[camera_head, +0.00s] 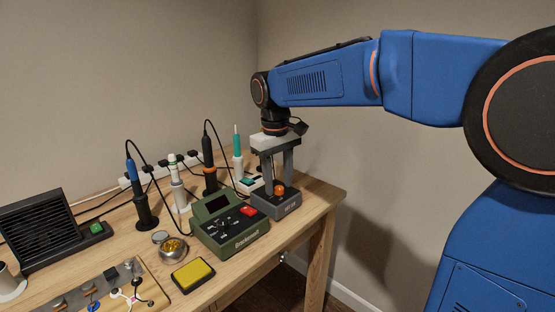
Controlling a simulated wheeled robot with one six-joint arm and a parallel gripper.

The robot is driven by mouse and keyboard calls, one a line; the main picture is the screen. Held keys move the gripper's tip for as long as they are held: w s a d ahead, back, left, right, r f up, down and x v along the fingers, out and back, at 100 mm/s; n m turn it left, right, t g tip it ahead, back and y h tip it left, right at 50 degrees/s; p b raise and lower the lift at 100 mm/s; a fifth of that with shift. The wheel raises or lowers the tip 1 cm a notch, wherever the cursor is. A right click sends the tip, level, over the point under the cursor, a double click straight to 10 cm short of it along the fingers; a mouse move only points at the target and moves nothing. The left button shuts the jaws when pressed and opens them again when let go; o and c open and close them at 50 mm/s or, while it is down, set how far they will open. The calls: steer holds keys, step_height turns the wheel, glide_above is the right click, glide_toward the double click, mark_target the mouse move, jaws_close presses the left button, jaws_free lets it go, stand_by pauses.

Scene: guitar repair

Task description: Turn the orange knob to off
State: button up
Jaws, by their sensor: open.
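The orange knob (280,190) sits on top of a small dark grey box (283,207) near the right end of the wooden bench. My gripper (277,178) points straight down over this box from my blue arm. Its two grey fingers are apart, with the knob low between or just in front of them. I cannot tell whether a finger touches the knob. The knob's pointer and any off mark are too small to read.
A green soldering station (232,228) with a red switch stands just left of the grey box. Soldering irons in stands, a teal-handled tool (238,143) and a power strip (140,180) with cables are behind. A yellow sponge (193,275) lies in front. The bench's right corner is clear.

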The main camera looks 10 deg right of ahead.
mark_target(276, 189)
step_height(276, 189, up, 17)
steer(key=a, duration=0.1)
steer(key=shift+s, duration=0.2)
stand_by(0.4)
steer(key=s+d+f+m+t, duration=0.1)
steer(key=s+d+f, duration=0.3)
steer(key=s+f, duration=0.4)
steer(key=s+d+f+m+t, duration=0.2)
steer(key=s+d+f, duration=0.3)
steer(key=s+f, duration=0.4)
steer(key=s+d+f+m+t, duration=0.1)
steer(key=s+d+f, duration=0.4)
steer(key=s+f, duration=0.4)
steer(key=shift+s+d+f+m+t+y, duration=0.2)
steer(key=shift+s+d+m+t+y, duration=0.1)
steer(key=shift+s+m, duration=0.1)
